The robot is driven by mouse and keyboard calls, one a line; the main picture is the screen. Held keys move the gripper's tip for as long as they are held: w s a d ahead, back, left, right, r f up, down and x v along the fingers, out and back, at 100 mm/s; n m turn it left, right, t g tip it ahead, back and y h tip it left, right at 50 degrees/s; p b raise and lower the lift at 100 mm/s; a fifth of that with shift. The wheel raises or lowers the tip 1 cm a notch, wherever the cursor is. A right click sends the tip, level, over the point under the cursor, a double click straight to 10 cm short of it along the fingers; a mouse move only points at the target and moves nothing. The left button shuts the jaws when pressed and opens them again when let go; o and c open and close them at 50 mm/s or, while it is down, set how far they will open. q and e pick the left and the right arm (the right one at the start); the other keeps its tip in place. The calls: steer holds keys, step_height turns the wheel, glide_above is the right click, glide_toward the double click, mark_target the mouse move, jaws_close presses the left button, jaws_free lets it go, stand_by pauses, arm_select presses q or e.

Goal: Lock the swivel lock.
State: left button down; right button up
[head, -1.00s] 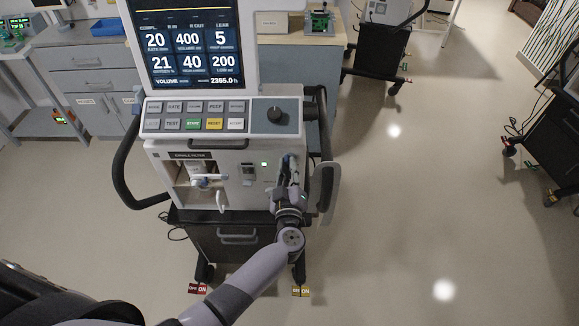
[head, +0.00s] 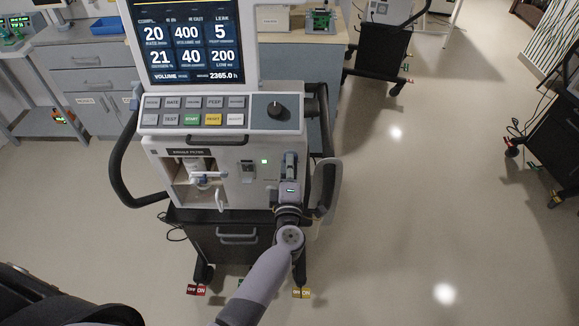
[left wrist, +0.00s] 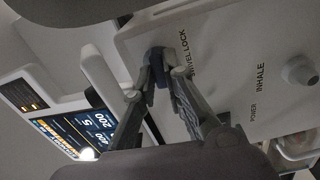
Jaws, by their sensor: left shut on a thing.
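The swivel lock is a small dark blue knob (left wrist: 158,84) on the ventilator's pale front panel, beside the printed words SWIVEL LOCK in the left wrist view. My left gripper (left wrist: 163,68) has its two grey fingers shut on this knob, one on each side. In the head view my left gripper (head: 290,168) is against the right part of the ventilator's (head: 258,192) front and mostly hides the knob. How far the knob is turned cannot be made out. My right gripper is not in view.
An INHALE port (left wrist: 298,72) sits beside the lock. A black side handle (head: 325,150) stands close right of my gripper. The open filter bay (head: 183,188) is to the left. The floor to the right is clear up to other carts (head: 375,55).

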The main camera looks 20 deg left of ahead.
arm_select(q)
steer(key=shift+n, duration=0.6)
steer(key=c, duration=1.7)
jaws_free()
steer(key=shift+o, duration=0.2)
